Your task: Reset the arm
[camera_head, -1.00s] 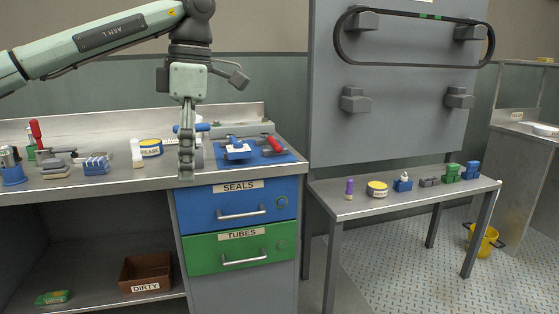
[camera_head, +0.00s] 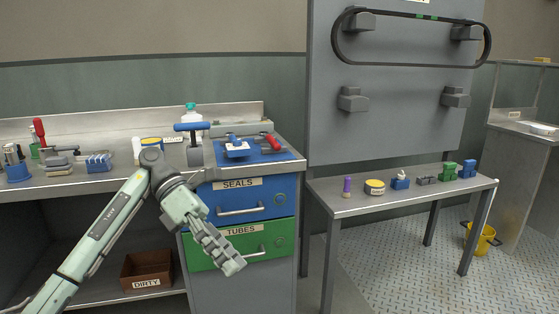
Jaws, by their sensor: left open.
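My left arm comes in from the lower left. Its gripper (camera_head: 232,262) hangs in front of the green TUBES drawer (camera_head: 270,240), pointing down and to the right. Its fingers are seen edge-on and hold nothing that I can see. The arm's wrist stands in front of the counter's front edge and covers part of it. My right gripper is not in the picture.
The steel counter (camera_head: 110,182) carries a blue-handled tool (camera_head: 193,145), a blue mat with tools and a spray bottle (camera_head: 191,117). Below are the blue SEALS drawer (camera_head: 262,195) and a brown DIRTY bin (camera_head: 147,268). A side table (camera_head: 345,205) with small parts stands right.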

